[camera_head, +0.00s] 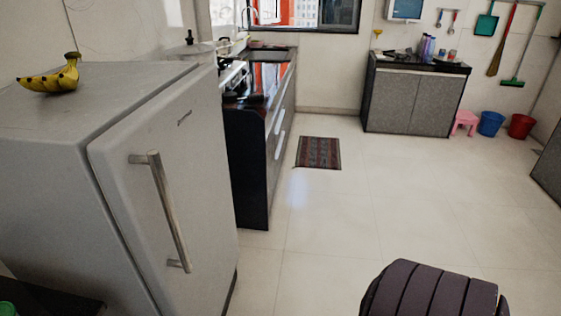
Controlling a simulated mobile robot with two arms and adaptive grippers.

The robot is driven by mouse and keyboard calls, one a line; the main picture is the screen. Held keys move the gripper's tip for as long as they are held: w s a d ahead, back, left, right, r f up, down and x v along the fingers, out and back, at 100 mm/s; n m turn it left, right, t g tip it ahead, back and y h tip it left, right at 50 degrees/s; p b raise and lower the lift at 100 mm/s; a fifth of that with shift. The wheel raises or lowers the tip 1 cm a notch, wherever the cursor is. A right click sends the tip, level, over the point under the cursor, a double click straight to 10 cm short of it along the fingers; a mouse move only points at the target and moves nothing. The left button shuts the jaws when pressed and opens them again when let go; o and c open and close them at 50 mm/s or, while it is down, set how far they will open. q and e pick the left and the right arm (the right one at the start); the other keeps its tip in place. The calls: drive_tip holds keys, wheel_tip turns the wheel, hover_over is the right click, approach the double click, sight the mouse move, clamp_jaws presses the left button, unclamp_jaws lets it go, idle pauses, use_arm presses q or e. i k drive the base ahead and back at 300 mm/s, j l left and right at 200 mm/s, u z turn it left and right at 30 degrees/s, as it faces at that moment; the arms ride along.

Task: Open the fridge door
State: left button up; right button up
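A grey fridge (95,160) stands at the left of the head view. Its door (205,130) faces right and appears closed against the body. A long metal bar handle (168,208) is fixed along the door's near side, held by a mount at its top and one near its bottom. Neither of my grippers shows in the view, and nothing touches the handle. The fridge's lower part runs out of the bottom of the picture.
Bananas (52,76) lie on the fridge top. A black-topped counter (262,130) stands beyond the fridge. A dark padded seat (435,290) is at the bottom right. A small rug (319,152) lies on open tiled floor (350,215). A grey cabinet (410,100) stands at the back.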

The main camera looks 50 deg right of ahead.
sight(161, 171)
drive_tip(key=z, duration=0.95)
drive_tip(key=k+l, duration=0.05)
